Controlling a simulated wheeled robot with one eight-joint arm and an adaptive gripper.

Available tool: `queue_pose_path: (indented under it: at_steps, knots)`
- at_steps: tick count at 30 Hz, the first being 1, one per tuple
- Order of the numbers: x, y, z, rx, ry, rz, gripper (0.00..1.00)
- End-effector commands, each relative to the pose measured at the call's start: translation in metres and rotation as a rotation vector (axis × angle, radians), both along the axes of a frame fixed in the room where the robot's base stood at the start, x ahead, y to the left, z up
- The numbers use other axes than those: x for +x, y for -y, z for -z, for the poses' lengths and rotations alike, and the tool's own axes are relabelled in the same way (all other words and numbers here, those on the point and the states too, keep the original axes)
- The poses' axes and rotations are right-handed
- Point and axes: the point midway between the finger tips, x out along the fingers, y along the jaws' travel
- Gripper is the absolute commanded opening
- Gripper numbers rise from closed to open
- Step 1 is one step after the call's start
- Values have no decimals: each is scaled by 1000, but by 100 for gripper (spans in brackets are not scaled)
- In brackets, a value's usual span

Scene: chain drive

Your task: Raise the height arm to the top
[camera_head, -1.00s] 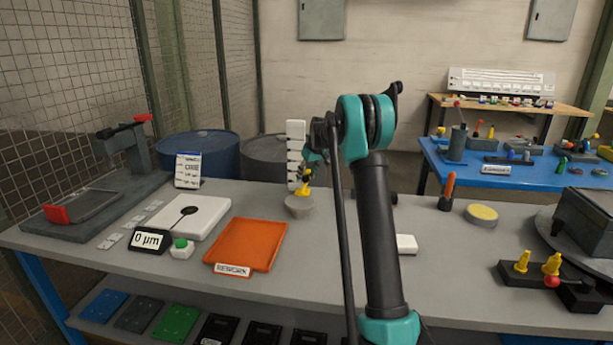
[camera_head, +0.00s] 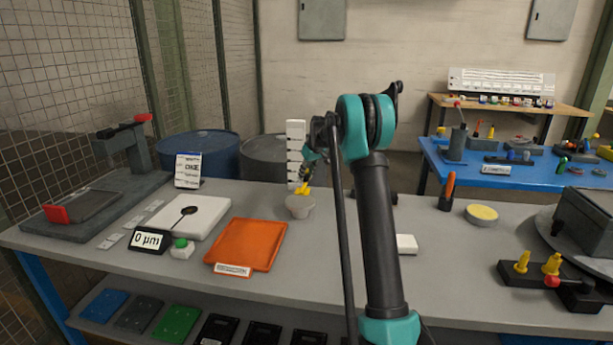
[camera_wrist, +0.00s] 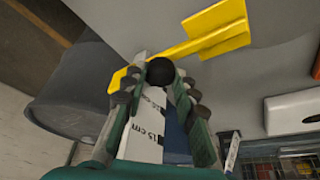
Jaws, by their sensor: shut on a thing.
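The height arm (camera_wrist: 195,42) is a flat yellow bar with a wide plate at one end and a black ball knob (camera_wrist: 160,71). In the head view it is a small yellow piece (camera_head: 304,190) low on a white upright scale (camera_head: 295,140), just above a round grey pot (camera_head: 300,207). The scale's centimetre marks (camera_wrist: 147,120) show between my fingers in the wrist view. My gripper (camera_head: 308,172) is shut on the black knob; its fingers (camera_wrist: 155,76) sit on both sides of it. My wrist hides part of the arm in the head view.
An orange tray (camera_head: 246,243), a white plate (camera_head: 205,211) and a display reading 0 µm (camera_head: 150,240) stand left on the grey bench. The space above the scale is clear.

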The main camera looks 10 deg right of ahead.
Motion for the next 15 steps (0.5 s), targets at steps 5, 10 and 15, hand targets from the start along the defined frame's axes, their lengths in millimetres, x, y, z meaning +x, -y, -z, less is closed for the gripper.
queue_pose_path:
  at_steps: [5,10,15]
  knots:
    - [0,0,-25,0,0,0,0]
    - [0,0,-69,0,0,0,0]
    - [0,0,-118,0,0,0,0]
